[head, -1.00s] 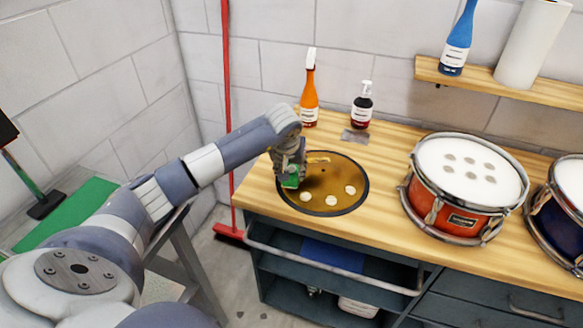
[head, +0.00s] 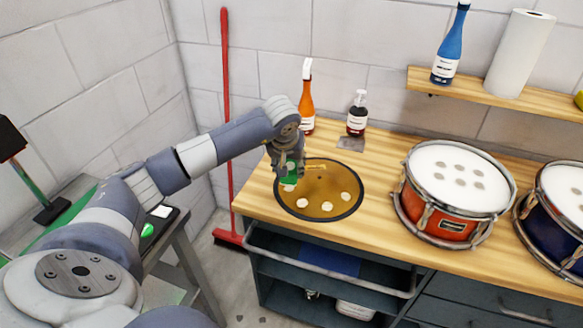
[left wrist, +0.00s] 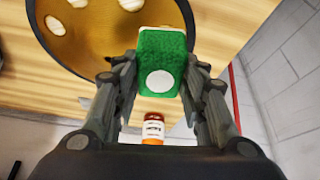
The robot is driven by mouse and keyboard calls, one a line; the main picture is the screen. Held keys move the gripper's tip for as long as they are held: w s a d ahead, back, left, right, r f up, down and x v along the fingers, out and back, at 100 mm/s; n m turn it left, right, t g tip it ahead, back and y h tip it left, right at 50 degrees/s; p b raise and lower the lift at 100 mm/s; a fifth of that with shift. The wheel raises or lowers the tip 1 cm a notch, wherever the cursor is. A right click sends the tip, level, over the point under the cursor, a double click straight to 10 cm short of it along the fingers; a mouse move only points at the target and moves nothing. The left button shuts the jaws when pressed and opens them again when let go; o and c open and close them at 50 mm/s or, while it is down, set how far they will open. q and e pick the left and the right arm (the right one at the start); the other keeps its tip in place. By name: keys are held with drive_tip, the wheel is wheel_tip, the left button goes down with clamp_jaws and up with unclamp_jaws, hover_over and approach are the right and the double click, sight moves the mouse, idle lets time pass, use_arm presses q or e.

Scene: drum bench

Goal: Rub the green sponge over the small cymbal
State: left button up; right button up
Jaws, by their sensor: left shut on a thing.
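The small cymbal (head: 330,181) lies on the wooden bench, golden with a dark rim and several pale spots. My left gripper (head: 289,167) is shut on the green sponge (head: 290,178) above the cymbal's left part. In the left wrist view, both fingers (left wrist: 162,72) flank the sponge (left wrist: 172,48), which has a white round patch on its face. The cymbal (left wrist: 95,45) shows behind it with pale spots. I cannot tell whether the sponge touches the cymbal. My right gripper is not in view.
An orange spray bottle (head: 306,105) and a dark pump bottle (head: 357,115) stand behind the cymbal. A red drum (head: 433,212) and a blue drum (head: 548,217) stand to the right. A red broom (head: 226,90) leans on the wall left of the bench.

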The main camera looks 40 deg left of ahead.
use_arm(q)
drive_tip(key=shift+r+p, duration=0.55)
drive_tip(key=shift+r, duration=0.7)
